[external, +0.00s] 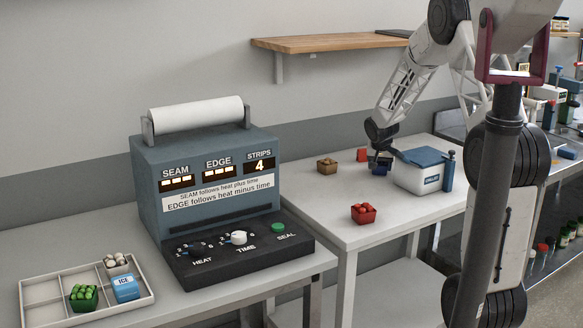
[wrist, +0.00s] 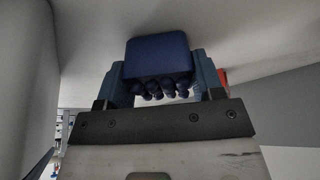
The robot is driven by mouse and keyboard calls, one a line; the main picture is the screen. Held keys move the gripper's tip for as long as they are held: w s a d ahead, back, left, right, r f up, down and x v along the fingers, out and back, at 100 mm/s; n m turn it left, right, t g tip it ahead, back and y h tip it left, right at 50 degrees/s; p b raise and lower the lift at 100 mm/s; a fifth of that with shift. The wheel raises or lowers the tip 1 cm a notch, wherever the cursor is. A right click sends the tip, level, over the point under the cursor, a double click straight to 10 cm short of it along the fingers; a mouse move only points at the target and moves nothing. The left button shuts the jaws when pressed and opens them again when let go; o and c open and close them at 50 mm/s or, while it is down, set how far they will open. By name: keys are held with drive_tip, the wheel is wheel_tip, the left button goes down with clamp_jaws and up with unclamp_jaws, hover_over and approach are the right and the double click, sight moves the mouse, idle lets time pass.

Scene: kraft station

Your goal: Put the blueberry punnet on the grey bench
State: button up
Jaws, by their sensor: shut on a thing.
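The blueberry punnet is a small dark blue tub with round dark berries. It fills the upper middle of the wrist view (wrist: 158,52), between the two blue fingers of my gripper (wrist: 158,68). My gripper is shut on it. In the external view my gripper (external: 380,150) is low over the right-hand bench, beside the white box, and the punnet (external: 381,165) shows small and dark below it. I cannot tell whether it touches the top. The right-hand bench (external: 320,205) has a pale grey top.
A white box with a blue lid (external: 418,178) stands right of my gripper. A brown punnet (external: 327,166), an orange-red item (external: 362,155) and a red punnet (external: 363,214) are nearby. The sealing machine (external: 205,185) and a divided tray (external: 45,292) occupy the left bench.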

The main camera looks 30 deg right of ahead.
drive_tip(key=shift+f, duration=0.1)
drive_tip(key=o, duration=0.9)
drive_tip(key=shift+o, duration=0.2)
drive_tip(key=v, duration=1.2)
